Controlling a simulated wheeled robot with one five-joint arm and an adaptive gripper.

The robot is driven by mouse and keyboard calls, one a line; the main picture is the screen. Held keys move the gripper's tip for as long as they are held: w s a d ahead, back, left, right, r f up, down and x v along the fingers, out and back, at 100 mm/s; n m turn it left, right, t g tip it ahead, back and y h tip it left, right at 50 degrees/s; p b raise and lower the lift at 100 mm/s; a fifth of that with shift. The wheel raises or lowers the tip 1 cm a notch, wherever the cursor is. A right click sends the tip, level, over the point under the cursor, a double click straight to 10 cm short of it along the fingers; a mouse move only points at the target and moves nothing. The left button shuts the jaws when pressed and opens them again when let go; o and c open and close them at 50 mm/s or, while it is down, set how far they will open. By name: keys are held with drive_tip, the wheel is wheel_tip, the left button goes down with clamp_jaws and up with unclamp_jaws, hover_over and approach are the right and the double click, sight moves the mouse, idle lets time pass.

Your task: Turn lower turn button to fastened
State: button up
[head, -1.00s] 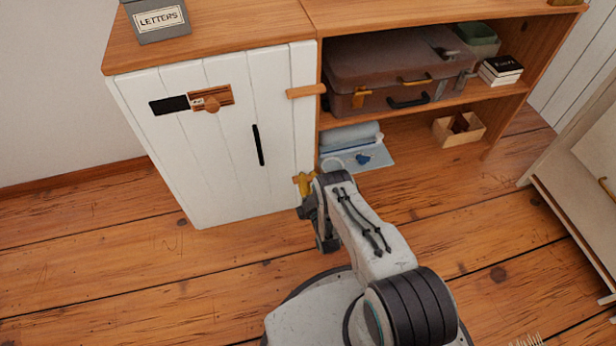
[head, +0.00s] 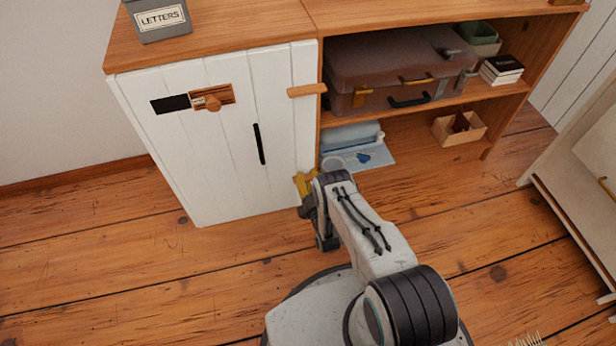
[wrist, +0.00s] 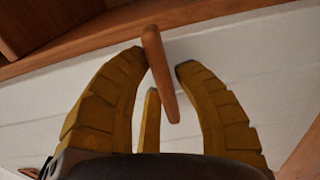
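The lower turn button (wrist: 160,75) is a narrow wooden bar in the wrist view, slightly slanted in front of the white door. Its upper end overlaps the edge of the brown wood strip in the picture. My gripper (wrist: 161,62) has yellow fingers standing apart on both sides of the bar, with a third finger just below it. The left fingertip is close to the bar; I cannot tell if it touches. In the head view my gripper (head: 305,184) is at the door's lower right edge and hides the lower button. The upper turn button (head: 307,90) lies level across the door edge.
The white cabinet door (head: 215,150) is closed or nearly so, with a black handle (head: 259,144). Open shelves right of it hold a suitcase (head: 385,65), a small wooden box (head: 459,129) and a blue-white item (head: 350,137). The floor (head: 130,260) in front is clear.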

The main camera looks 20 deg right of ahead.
sight(306, 154)
drive_tip(key=o, duration=0.3)
drive_tip(key=shift+o, duration=0.2)
drive_tip(key=shift+d+r, duration=0.1)
drive_tip(key=o, duration=0.6)
drive_tip(key=r, duration=0.9)
drive_tip(key=shift+w+r, duration=0.1)
drive_tip(key=shift+w, duration=0.1)
drive_tip(key=shift+s+r, duration=0.1)
drive_tip(key=shift+r, duration=0.2)
drive_tip(key=shift+c, duration=0.2)
drive_tip(key=shift+r, duration=0.2)
drive_tip(key=c, duration=0.6)
drive_tip(key=shift+o, duration=0.2)
drive_tip(key=shift+s+f, duration=0.1)
drive_tip(key=shift+f, duration=0.05)
